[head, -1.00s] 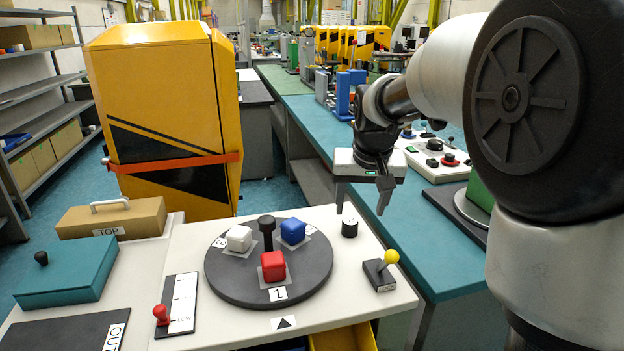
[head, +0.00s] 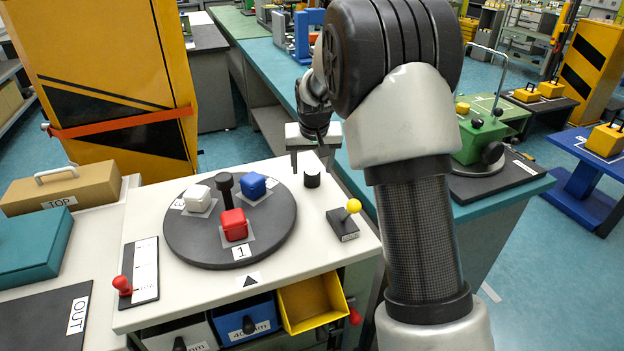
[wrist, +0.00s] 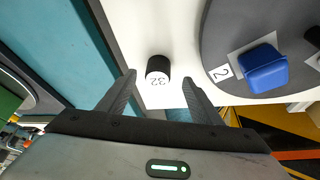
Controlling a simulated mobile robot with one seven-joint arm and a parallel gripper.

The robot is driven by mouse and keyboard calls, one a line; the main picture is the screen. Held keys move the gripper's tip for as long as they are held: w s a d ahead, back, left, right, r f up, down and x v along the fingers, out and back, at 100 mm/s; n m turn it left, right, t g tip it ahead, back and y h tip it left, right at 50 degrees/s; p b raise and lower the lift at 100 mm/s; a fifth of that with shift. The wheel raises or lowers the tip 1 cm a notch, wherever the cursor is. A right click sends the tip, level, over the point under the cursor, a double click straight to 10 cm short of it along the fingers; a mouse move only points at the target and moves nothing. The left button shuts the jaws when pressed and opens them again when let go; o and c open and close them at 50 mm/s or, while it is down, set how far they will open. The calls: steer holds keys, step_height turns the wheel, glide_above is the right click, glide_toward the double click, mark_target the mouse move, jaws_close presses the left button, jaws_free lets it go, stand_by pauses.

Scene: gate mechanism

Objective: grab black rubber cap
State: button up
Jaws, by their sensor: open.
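A small black cylinder, which looks like the black rubber cap (head: 312,177), stands upright on the white tabletop right of the round turntable. In the wrist view the black cap (wrist: 158,66) shows a pale face marked "32". My gripper (head: 311,166) is open, pointing down just behind and above the cap in the head view. In the wrist view my gripper (wrist: 159,80) has its two fingers spread, with the cap seen between and slightly beyond the tips. Nothing is held. I cannot tell the exact height gap.
The dark turntable (head: 180,240) carries white, red and blue blocks and a black knob (head: 224,183). A yellow-knobbed lever (head: 345,222) stands in front of the cap, to the right. A yellow cabinet (head: 110,80) rises behind left. Bare white tabletop lies around the cap.

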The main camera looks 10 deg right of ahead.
mark_target(312, 172)
steer(key=x, duration=0.5)
steer(key=shift+w+d+f+b, duration=0.15)
steer(key=shift+w+d+b, duration=0.05)
steer(key=shift+w+b, duration=0.15)
steer(key=shift+c, duration=0.2)
steer(key=c, duration=1.1)
